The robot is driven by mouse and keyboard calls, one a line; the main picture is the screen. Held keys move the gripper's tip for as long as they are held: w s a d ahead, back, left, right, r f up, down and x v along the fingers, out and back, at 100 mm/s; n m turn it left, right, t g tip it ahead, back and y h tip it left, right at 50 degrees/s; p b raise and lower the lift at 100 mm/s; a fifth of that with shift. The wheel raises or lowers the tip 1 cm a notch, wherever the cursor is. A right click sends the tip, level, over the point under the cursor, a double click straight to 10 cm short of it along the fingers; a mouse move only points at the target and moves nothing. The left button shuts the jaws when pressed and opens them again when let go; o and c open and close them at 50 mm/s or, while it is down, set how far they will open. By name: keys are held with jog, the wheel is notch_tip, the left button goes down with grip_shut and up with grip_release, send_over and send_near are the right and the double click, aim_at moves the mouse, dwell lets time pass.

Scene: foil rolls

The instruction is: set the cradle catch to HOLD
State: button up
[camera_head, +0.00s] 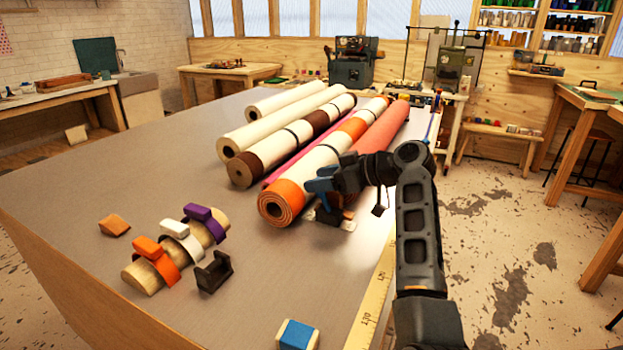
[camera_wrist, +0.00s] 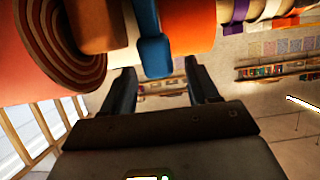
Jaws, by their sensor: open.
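A blue catch lever (camera_head: 319,185) shows at the near end of the rolls in the head view. In the wrist view the blue lever (camera_wrist: 155,55) hangs between my gripper's fingers. My gripper (camera_head: 328,180) is open around it, with a dark finger on either side in the wrist view (camera_wrist: 163,78); I cannot tell if either touches it. The cream and orange striped roll (camera_head: 287,195) lies just left of the gripper. A dark cradle base (camera_head: 331,215) shows partly below my wrist. No HOLD mark is readable, so the catch's setting cannot be told.
Several long rolls lie side by side, including a salmon one (camera_head: 383,140). A wooden piece with orange, white and purple clips (camera_head: 141,279), an empty dark cradle (camera_head: 213,271) and a blue-white block (camera_head: 297,335) stand nearer. A ruler (camera_head: 374,305) lines the table's right edge.

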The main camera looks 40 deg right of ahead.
jog(key=shift+x, duration=1.4)
jog(key=shift+c, duration=0.2)
grip_shut()
